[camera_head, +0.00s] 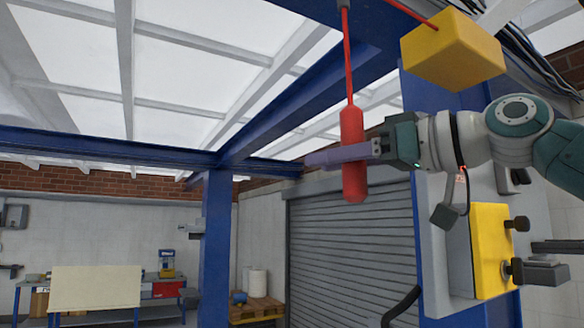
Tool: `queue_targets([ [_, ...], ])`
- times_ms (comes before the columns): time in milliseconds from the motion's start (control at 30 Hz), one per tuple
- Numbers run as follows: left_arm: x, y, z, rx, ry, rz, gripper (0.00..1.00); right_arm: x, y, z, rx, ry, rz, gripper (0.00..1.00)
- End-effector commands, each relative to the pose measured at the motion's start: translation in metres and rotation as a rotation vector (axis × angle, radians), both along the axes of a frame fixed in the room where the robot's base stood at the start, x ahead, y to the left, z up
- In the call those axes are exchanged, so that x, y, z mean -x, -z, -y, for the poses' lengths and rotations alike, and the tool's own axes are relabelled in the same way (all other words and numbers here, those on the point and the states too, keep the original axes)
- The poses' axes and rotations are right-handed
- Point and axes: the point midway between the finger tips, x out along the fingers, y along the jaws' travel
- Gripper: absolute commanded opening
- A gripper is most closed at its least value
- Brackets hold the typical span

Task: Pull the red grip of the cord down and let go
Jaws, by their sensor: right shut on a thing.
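The red grip (352,184) hangs upright on a thin red cord (347,70) in the upper middle of the head view. The cord runs up to a small grey fitting at the top edge. My right gripper (345,153) comes in from the right, level, with its purple-grey fingers across the middle of the red grip. It is shut on the grip, and the fingers hide part of it. The grip's top and bottom ends show above and below the fingers. My left gripper is not in view.
A yellow box (450,50) hangs at the upper right, with a red line running to it. A blue post with a yellow panel (491,250) stands below my right arm. A grey roller shutter (345,250) is behind. The space left of the grip is clear.

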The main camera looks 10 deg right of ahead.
Motion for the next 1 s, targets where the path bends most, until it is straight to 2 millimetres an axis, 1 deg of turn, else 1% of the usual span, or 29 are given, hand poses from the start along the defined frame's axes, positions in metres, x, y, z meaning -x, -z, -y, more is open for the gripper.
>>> queue_targets([
  [333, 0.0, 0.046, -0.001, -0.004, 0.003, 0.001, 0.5, 0.0, 0.046, 0.0, 0.0, 0.0, 0.0, 0.0],
  [400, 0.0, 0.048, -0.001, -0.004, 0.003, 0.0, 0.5, 0.0, 0.048, 0.0, 0.0, 0.0, 0.0, 0.0],
  [667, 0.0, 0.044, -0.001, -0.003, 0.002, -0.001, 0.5, 0.0, 0.045, 0.0, 0.001, 0.0, -0.001, 0.0],
  [700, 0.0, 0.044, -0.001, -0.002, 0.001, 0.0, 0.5, 0.0, 0.046, 0.0, 0.001, 0.0, -0.001, 0.4],
  [933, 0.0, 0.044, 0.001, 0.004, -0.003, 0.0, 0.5, 0.0, 0.045, 0.0, 0.001, 0.0, -0.001, 0.66],
  [1000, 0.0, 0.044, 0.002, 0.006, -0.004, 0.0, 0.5, 0.0, 0.045, 0.0, 0.001, 0.0, -0.001, 0.67],
])
